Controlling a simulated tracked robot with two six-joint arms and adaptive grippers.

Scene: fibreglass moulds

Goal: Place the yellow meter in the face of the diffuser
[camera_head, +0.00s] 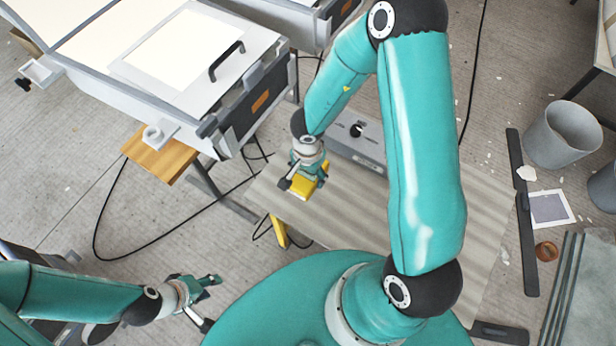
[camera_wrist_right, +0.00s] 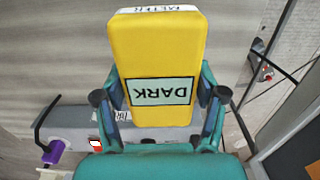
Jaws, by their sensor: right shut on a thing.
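The yellow meter (camera_wrist_right: 156,55) is a rounded block with a pale label reading "DARK". My right gripper (camera_wrist_right: 160,97) is shut on it, with a finger on each side. In the head view the meter (camera_head: 304,187) shows under my right gripper (camera_head: 305,171), over the left part of the grey bench; I cannot tell whether it touches the top. A pale framed panel with a black handle, perhaps the diffuser (camera_head: 180,50), tops the large box at upper left. My left gripper (camera_head: 206,301) is open and empty at lower left, away from the meter.
A grey box with a black knob (camera_head: 357,141) stands on the grey bench (camera_head: 350,208) just behind the meter. A wooden stool (camera_head: 158,157) stands below the large box. Cables cross the floor. Grey bins (camera_head: 562,135) stand at right.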

